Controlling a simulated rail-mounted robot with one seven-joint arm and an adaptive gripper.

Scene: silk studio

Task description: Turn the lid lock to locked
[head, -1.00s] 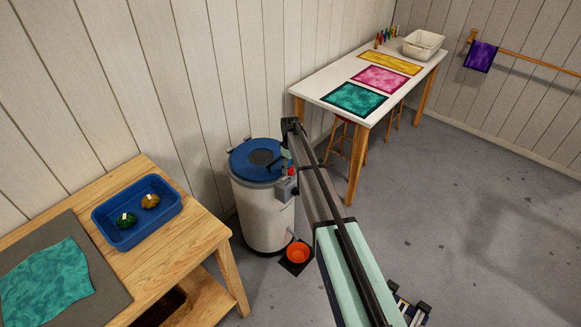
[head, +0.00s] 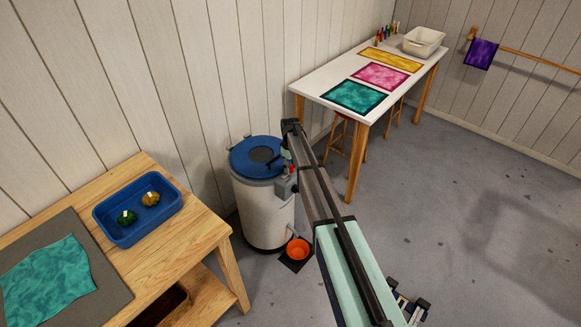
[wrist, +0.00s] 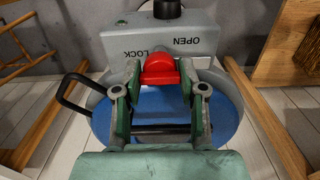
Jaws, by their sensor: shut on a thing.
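The red lock knob (wrist: 160,70) sits on a grey box (wrist: 112,44) marked OPEN and LOCK in the wrist view. My gripper (wrist: 160,76) is shut on the knob, with one finger on each side of it. The fingers partly cover the knob, and I cannot tell exactly which mark it points at. The blue lid (wrist: 225,118) lies behind the fingers. In the head view the lid (head: 239,158) tops a pale drum (head: 262,215), and the grey box (head: 287,188) is on the drum's right side, partly hidden by my arm.
A wooden table (head: 190,230) with a blue tray (head: 160,225) stands at the left. A white table (head: 320,88) with coloured cloths is behind. The floor at the right is clear.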

